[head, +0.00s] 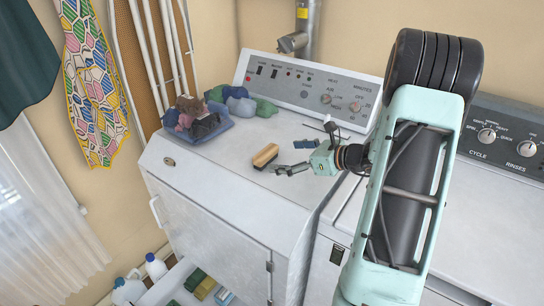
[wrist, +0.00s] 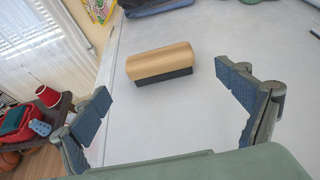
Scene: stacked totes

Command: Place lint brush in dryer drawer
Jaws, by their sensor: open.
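The lint brush (head: 265,156), with a tan wooden back and dark bristles, lies on the white top of the dryer (head: 230,158). In the wrist view the lint brush (wrist: 162,62) lies ahead of and between my open fingers, apart from both. My gripper (head: 292,157) is open and empty, just right of the brush over the dryer top; its two fingers with blue pads also show in the wrist view (wrist: 168,100). An open drawer (head: 195,290) low at the dryer's front holds several green, yellow and blue items; its lower part is cut off by the frame.
The control panel (head: 310,85) stands behind. A washer is at right. White bottles (head: 155,267) stand left of the drawer. The dryer top around the brush is clear.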

